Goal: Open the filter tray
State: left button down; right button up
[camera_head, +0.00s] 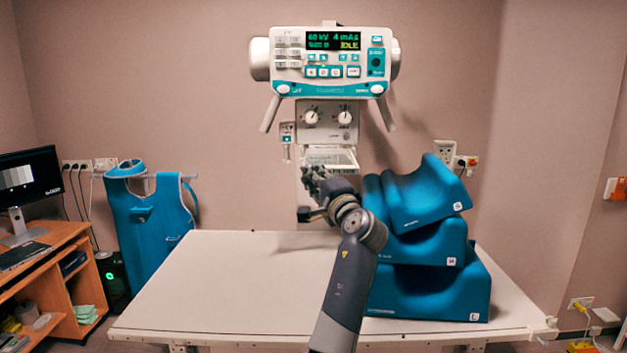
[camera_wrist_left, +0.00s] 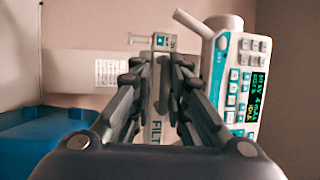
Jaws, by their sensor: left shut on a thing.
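The X-ray tube head (camera_head: 330,62) hangs above the table, with a collimator with two knobs (camera_head: 327,116) below it. The white filter tray (camera_head: 330,157) shows under the collimator; my gripper covers part of it. My left gripper (camera_head: 314,178) is at the tray's lower left front. In the left wrist view, the fingers of the gripper (camera_wrist_left: 160,72) are on both sides of the tray's pale front strip (camera_wrist_left: 155,128), which bears letters starting "FILT", and are shut on it. How far the tray is out is hard to tell. My right gripper is out of view.
A white table (camera_head: 220,285) spans the front. Blue foam wedges (camera_head: 430,250) are stacked on it, close right of my left arm. A blue apron (camera_head: 150,215) hangs at left, beside a wooden desk (camera_head: 60,270) with a monitor (camera_head: 28,182). The table's left half is clear.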

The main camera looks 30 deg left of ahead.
pick_arm(q)
jog(key=shift+s+d+r, duration=0.15)
jog(key=shift+s+r, duration=0.05)
jog(key=shift+r, duration=0.45)
jog(key=shift+w+f, duration=0.15)
jog(key=c, duration=1.7)
grip_release()
jog(key=shift+s, duration=0.2)
jog(key=v, duration=1.2)
jog(key=shift+f, duration=0.2)
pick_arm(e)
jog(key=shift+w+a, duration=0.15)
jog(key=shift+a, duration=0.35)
